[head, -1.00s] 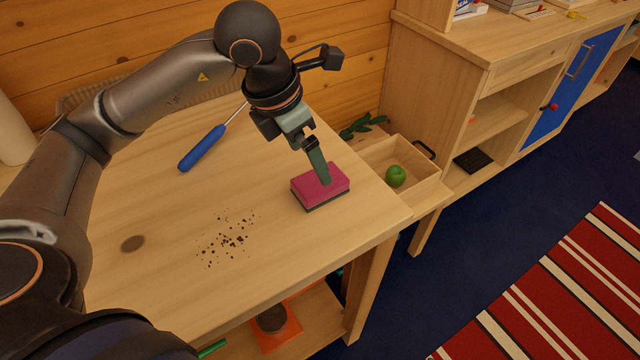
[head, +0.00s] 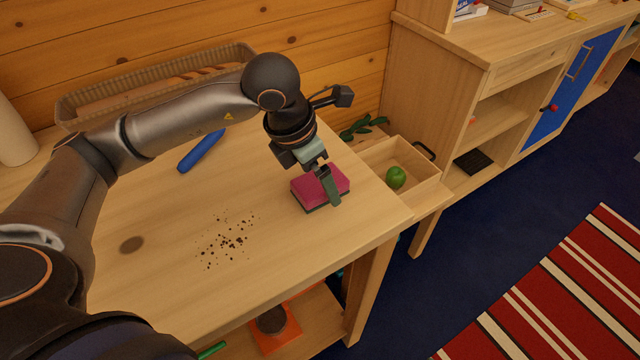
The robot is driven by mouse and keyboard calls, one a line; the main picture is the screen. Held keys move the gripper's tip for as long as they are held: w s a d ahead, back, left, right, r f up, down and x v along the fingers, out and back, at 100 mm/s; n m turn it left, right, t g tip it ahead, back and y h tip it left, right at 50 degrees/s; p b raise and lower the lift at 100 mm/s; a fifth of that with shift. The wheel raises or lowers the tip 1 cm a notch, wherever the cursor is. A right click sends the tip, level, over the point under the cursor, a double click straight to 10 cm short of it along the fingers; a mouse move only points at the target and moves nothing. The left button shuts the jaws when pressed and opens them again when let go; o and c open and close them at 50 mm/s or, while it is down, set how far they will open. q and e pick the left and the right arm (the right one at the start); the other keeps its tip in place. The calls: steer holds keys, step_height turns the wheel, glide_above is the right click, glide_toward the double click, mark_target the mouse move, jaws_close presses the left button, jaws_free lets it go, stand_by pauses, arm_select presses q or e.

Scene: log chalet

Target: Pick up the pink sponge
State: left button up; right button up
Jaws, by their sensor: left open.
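The pink sponge (head: 307,190), with a dark green underside, lies flat on the wooden table (head: 160,280) near its right edge. My left gripper (head: 328,187) is open and down at the sponge, pointing downward. One greenish finger shows in front of the sponge's near side. The other finger is mostly hidden, so I cannot tell whether the jaws touch the sponge. My right gripper is not in view.
Dark crumbs (head: 228,240) lie on the table left of the sponge. A blue-handled tool (head: 201,150) lies behind, partly under my arm. A wicker basket (head: 80,107) stands at the back. An open drawer (head: 425,185) with a green apple (head: 396,177) is to the right.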

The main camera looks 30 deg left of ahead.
arm_select(q)
steer(key=shift+f+b, duration=0.25)
steer(key=shift+b, duration=0.1)
steer(key=shift+c, duration=0.4)
steer(key=c, duration=1.2)
steer(key=shift+o, duration=0.2)
steer(key=shift+r, duration=0.15)
